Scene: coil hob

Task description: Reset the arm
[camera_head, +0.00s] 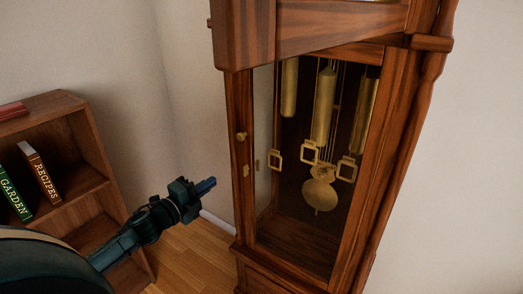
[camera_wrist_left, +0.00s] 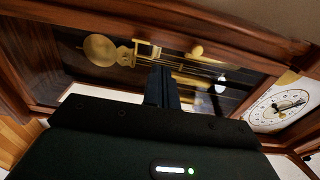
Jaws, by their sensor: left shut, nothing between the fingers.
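My left arm comes in from the lower left in the head view. Its gripper (camera_head: 205,186) is shut and empty, in the air to the left of a tall wooden clock (camera_head: 385,150). The fingertips are apart from the clock in the picture. In the left wrist view the closed fingers (camera_wrist_left: 162,88) stand in front of the clock's case, with the brass pendulum (camera_wrist_left: 100,49) to their left and the white dial (camera_wrist_left: 280,106) to their right. My right gripper is in neither view.
The clock's front has a small brass knob (camera_head: 241,136); brass weights (camera_head: 323,105) and the pendulum (camera_head: 320,190) hang inside. A wooden bookshelf (camera_head: 75,125) with several books stands at the left. Bare wooden floor (camera_head: 195,250) shows between shelf and clock.

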